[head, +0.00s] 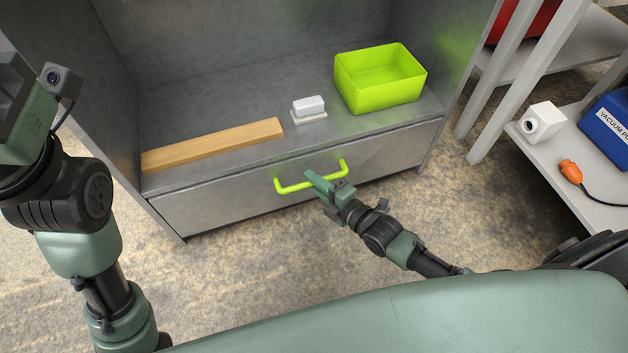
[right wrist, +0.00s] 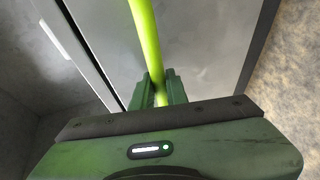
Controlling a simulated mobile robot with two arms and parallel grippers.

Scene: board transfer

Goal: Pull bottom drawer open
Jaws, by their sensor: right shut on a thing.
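The bottom drawer (head: 235,200) is a grey metal front under the cabinet's shelf, and it looks closed or nearly so. Its lime green bar handle (head: 291,187) runs across the middle of the front. My right gripper (head: 314,179) is shut on the handle's bar. In the right wrist view the green handle (right wrist: 146,38) runs down between the two fingers (right wrist: 159,90), which hide part of it. My left arm shows at the left edge of the head view, but its fingertips are out of frame.
On the shelf above the drawer are a wooden board (head: 215,145), a small white block on a pale base (head: 309,108) and a lime green bin (head: 378,90). A side table (head: 575,170) at right holds a white device (head: 543,121) and a blue vacuum pump (head: 610,125). Floor before the drawer is clear.

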